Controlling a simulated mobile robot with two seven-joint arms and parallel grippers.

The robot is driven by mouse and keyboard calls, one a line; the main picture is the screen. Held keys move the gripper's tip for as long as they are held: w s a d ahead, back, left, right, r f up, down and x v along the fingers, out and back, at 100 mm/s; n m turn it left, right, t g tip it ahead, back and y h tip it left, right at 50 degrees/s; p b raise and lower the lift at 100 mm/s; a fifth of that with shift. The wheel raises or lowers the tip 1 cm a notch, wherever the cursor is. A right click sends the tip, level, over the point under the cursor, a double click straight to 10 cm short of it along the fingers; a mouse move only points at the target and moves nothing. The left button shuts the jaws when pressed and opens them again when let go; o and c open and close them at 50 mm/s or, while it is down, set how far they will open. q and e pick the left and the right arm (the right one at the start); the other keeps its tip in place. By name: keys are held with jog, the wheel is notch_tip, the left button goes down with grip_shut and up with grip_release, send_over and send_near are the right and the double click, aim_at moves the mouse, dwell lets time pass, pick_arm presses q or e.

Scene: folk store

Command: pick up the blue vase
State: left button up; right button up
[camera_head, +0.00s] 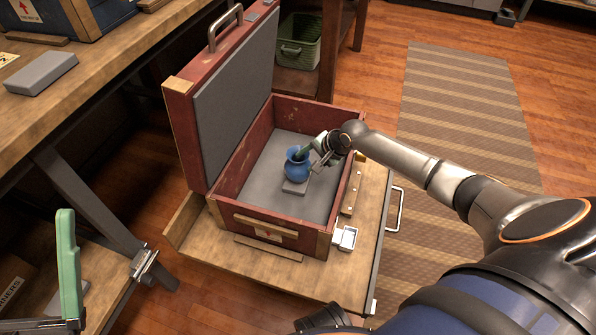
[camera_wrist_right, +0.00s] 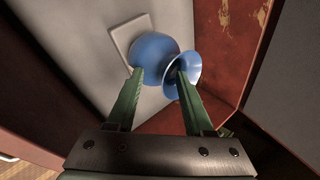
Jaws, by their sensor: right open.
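The blue vase (camera_head: 297,166) stands on a small grey block (camera_head: 294,187) inside the open red case (camera_head: 225,207). My right gripper (camera_head: 312,156) reaches into the case from the right and is at the vase's neck. In the right wrist view the vase (camera_wrist_right: 152,55) lies ahead, and the green fingers of my right gripper (camera_wrist_right: 158,82) are apart. One finger is by the round body and the other reaches into or across the flared rim. I cannot tell whether they touch it.
The case's lid (camera_head: 238,95) stands raised on the left, and its walls surround the vase. The case sits on a wooden platform (camera_head: 340,275). A workbench (camera_head: 105,60) is at left, with a grey block (camera_head: 42,73) on it. A green basket (camera_head: 300,42) is behind.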

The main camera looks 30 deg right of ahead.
grip_shut()
dwell(0.3)
jog(key=shift+s+f, duration=0.1)
jog(key=shift+s, duration=0.05)
dwell(1.0)
